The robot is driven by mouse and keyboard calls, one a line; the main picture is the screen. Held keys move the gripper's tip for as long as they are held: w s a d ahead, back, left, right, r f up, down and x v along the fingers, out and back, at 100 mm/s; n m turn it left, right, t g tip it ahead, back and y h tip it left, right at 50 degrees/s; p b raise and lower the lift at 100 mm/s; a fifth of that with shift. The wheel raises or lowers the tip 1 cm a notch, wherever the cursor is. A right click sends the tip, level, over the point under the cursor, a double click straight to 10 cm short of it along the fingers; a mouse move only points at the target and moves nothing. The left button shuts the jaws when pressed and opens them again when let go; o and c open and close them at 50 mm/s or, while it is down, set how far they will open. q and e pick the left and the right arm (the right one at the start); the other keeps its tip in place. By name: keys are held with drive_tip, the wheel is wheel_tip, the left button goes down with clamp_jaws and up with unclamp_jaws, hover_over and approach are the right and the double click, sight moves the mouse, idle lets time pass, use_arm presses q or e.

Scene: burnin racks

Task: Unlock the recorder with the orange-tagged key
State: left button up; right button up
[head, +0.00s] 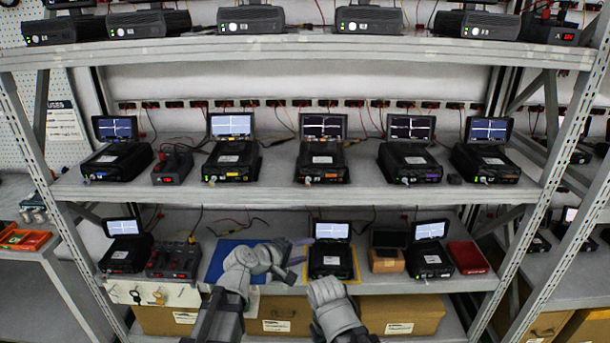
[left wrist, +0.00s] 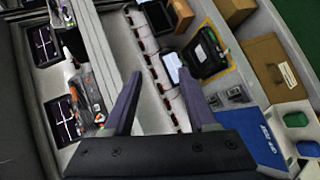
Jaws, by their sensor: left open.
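Recorders with lit screens stand on the middle and lower shelves. One recorder (head: 330,262) sits inside a yellow outline on the lower shelf; it also shows in the left wrist view (left wrist: 205,52). A recorder with an orange label (head: 321,162) stands above it on the middle shelf. Small keys hang on a white panel at the lower left; one tag looks orange-yellow (head: 158,297), another is dark (head: 135,296). My left gripper (head: 303,260) is open and empty, left of the outlined recorder; its purple fingers stand apart in the left wrist view (left wrist: 158,74). My right gripper's fingers do not show.
A blue mat (head: 218,255) lies partly behind my left arm. A black box with red switches (head: 174,260) stands left of it. A small brown box (head: 386,261) and a red case (head: 468,258) are to the right. Cardboard boxes (head: 401,314) fill the space below. The middle shelf's edge (head: 400,197) overhangs.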

sight(307, 185)
use_arm(q)
drive_tip(key=w+a+r+n+t+y, duration=0.25)
drive_tip(key=w+r+n+t, duration=0.6)
drive_tip(key=n, duration=0.55)
drive_tip(key=shift+g+h, duration=0.45)
drive_tip(key=shift+g, duration=0.1)
drive_tip(key=shift+r+x, duration=0.25)
drive_tip(key=shift+x, duration=1.1)
drive_tip(key=shift+r+x, duration=0.25)
drive_tip(key=shift+x, duration=1.15)
drive_tip(key=shift+r+x, duration=0.25)
drive_tip(key=shift+x, duration=1.1)
drive_tip(key=shift+a, duration=0.2)
drive_tip(key=shift+c, duration=0.3)
clamp_jaws()
